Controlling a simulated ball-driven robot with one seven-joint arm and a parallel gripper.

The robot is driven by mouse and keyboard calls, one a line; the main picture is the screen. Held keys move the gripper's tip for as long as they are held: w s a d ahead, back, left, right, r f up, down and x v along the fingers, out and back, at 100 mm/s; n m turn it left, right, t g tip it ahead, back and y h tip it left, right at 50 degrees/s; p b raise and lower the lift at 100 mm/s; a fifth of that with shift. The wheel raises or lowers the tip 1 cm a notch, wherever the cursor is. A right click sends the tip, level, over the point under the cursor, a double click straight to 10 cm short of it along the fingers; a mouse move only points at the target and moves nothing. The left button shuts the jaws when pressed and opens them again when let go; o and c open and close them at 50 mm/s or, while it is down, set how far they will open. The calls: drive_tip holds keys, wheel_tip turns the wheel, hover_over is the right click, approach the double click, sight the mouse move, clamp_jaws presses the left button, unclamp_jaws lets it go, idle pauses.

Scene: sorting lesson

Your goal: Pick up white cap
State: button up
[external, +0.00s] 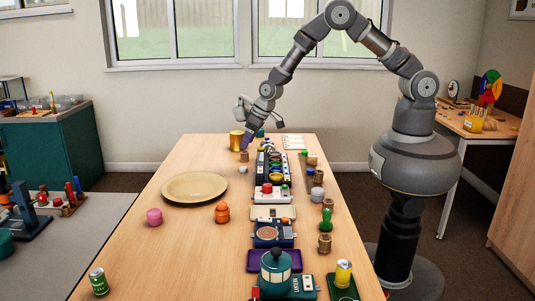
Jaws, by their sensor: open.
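A small pale round piece (243,170), possibly the white cap, lies on the table below and nearer the camera than the gripper. It is too small to identify surely. The gripper is apart from it.
A long row of devices and boxes (272,233) runs down the table's middle. A beige plate (194,187), a pink piece (154,217), an orange jar (222,212) and a green can (98,282) stand left. Bare table lies between them.

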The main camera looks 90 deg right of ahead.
approach(243, 167)
drive_tip(key=shift+w+f+g, duration=0.15)
drive_tip(key=shift+f+g, duration=0.25)
drive_tip(key=b+x, duration=0.1)
drive_tip(key=x, duration=0.1)
drive_tip(key=b+x, duration=0.1)
drive_tip(key=x, duration=0.1)
drive_tip(key=b+x, duration=0.1)
drive_tip(key=x, duration=0.2)
drive_tip(key=shift+w+a, duration=0.15)
drive_tip(key=shift+w, duration=0.15)
drive_tip(key=shift+r, duration=0.1)
drive_tip(key=c, duration=1.1)
drive_tip(key=shift+c, duration=0.2)
